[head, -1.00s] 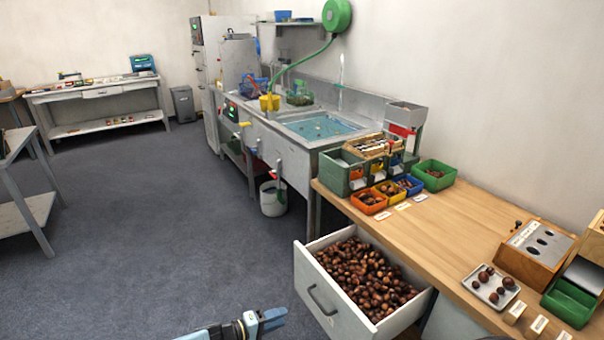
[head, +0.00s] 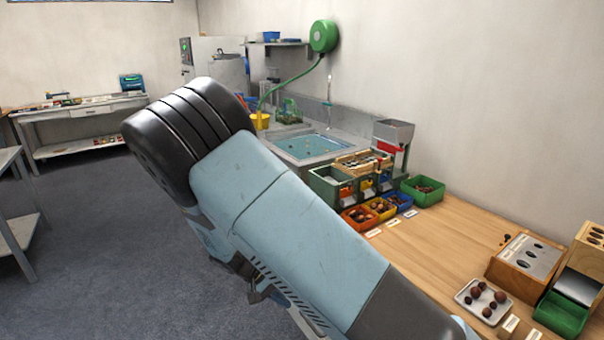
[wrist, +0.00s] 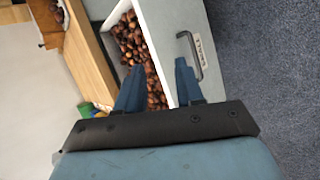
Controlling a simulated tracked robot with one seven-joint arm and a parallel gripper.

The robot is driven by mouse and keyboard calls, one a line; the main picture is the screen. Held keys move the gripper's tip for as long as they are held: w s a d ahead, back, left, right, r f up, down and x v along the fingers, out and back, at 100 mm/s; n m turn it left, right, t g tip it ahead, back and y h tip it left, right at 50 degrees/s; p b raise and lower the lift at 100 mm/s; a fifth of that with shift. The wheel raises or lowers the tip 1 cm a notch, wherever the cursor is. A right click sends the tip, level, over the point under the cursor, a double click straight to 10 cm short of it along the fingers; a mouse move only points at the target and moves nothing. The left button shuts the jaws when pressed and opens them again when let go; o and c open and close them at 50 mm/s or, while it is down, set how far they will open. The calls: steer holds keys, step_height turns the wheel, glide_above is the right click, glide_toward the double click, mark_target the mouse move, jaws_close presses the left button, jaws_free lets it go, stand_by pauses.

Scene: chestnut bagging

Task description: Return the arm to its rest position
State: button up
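Beyond the fingers is the open drawer (wrist: 165,30), filled with brown chestnuts (wrist: 130,45). I cannot tell the exact gap between the fingertips and the drawer, but they look apart from it. The arm hides the drawer in the head view.
The wooden bench (head: 440,240) runs along the right wall with colored bins, a white tray (head: 484,298) of chestnuts and a sorting box (head: 525,262). A sink (head: 315,145) stands behind. Tables stand at the left. Grey floor (head: 95,240) is clear at left.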

steer(key=d+r+m+y, duration=0.1)
steer(key=d+r+y, duration=0.3)
steer(key=r, duration=0.5)
steer(key=s+d+r+y, duration=0.1)
steer(key=d+r, duration=0.6)
steer(key=r, duration=0.1)
steer(key=d+r+m+y, duration=0.1)
steer(key=d+r+y, duration=0.3)
steer(key=r, duration=0.5)
steer(key=s+d+r+t, duration=0.2)
steer(key=s+d+r, duration=0.4)
steer(key=s, duration=0.2)
steer(key=s+d+r+m+t, duration=0.1)
steer(key=s+d+r+t, duration=0.2)
steer(key=s+d+r, duration=0.3)
steer(key=shift+s+d+r+t, duration=0.15)
steer(key=shift+s+r+t, duration=0.3)
steer(key=shift+s, duration=0.7)
